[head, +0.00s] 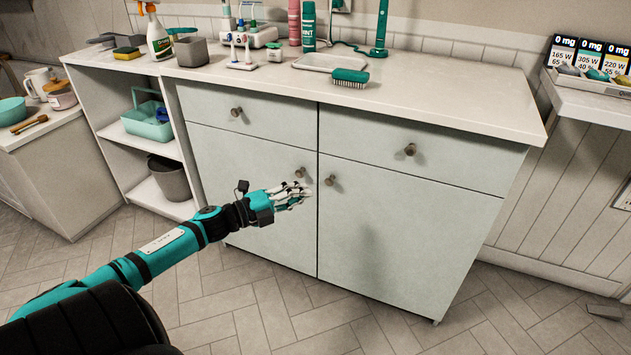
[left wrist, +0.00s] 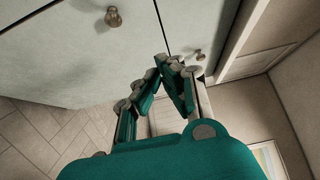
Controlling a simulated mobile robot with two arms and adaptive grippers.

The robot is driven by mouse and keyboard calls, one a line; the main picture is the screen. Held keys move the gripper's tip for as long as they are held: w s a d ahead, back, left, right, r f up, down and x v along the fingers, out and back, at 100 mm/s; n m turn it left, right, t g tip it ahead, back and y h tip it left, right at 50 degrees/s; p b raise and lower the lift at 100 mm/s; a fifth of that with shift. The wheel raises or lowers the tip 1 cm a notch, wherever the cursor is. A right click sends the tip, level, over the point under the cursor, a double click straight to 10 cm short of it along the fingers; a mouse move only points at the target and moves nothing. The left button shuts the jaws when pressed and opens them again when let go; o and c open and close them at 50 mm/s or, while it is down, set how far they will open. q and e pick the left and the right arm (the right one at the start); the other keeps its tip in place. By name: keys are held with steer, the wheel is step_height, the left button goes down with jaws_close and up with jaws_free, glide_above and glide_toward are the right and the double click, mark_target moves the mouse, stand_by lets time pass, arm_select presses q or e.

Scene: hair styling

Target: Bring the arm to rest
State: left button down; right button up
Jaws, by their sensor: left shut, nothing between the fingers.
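My left arm reaches in from the lower left of the head view. Its gripper (head: 304,195) is in front of the pale green cabinet (head: 410,225), close to the knobs of the two lower doors. In the left wrist view the gripper's fingertips (left wrist: 168,62) meet and hold nothing. Two cabinet knobs show there beyond the fingers, a left one (left wrist: 113,16) and a right one (left wrist: 200,55). I cannot tell from the pictures whether the gripper touches the cabinet; it holds no knob. My right gripper is in neither view.
The doors and drawers look shut. On the countertop (head: 450,98) are a green hairbrush (head: 350,77), a white tray (head: 330,61), a grey cup (head: 192,51) and a spray bottle (head: 158,38). Open shelves at left hold a teal basket (head: 148,124) and a grey bin (head: 170,180). The floor (head: 300,320) in front is clear.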

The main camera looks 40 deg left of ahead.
arm_select(q)
steer(key=shift+s, duration=0.15)
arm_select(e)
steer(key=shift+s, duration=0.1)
